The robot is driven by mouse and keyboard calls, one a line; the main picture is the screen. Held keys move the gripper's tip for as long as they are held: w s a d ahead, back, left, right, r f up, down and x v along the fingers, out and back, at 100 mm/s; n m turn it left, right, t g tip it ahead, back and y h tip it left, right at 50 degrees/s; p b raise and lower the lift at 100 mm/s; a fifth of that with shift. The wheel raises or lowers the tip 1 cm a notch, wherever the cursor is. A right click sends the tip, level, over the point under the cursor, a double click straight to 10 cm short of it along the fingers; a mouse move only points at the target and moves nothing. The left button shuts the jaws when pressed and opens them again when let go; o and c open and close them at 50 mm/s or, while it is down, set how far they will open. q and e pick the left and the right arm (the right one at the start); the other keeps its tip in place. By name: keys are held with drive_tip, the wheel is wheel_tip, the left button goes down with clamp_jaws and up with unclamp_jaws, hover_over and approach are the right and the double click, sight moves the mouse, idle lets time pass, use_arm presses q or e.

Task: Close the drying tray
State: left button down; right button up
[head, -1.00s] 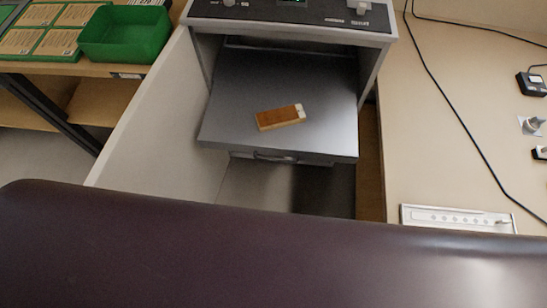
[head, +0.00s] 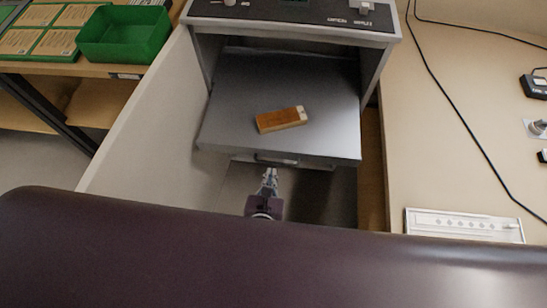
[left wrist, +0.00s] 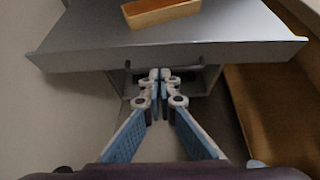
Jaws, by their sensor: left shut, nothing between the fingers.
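The drying tray (head: 240,95) is a grey metal slab sticking out of the cabinet, with a handle on its front edge. A brown wooden block (head: 282,119) with a pale end lies on it. In the left wrist view the tray's front edge (left wrist: 90,57) and the block (left wrist: 160,11) are at the top. My left gripper (head: 269,174) is just in front of the tray's handle, shut and empty. In the left wrist view its fingertips (left wrist: 160,75) meet close to the handle; I cannot tell whether they touch it. My right gripper is not in view.
The cabinet's control panel (head: 300,14) is above the tray. A pale side panel (head: 150,120) stands to the left. A green bin (head: 123,34) sits on a shelf at the upper left. A cable and a power strip (head: 463,224) lie on the bench at the right.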

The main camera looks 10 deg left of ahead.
sight(275, 153)
use_arm(q)
drive_tip(key=w, duration=0.2)
drive_tip(key=w+f, duration=0.1)
drive_tip(key=w, duration=0.1)
drive_tip(key=w+p, duration=0.1)
drive_tip(key=w, duration=0.1)
drive_tip(key=shift+w+f, duration=0.2)
drive_tip(key=shift+f, duration=0.05)
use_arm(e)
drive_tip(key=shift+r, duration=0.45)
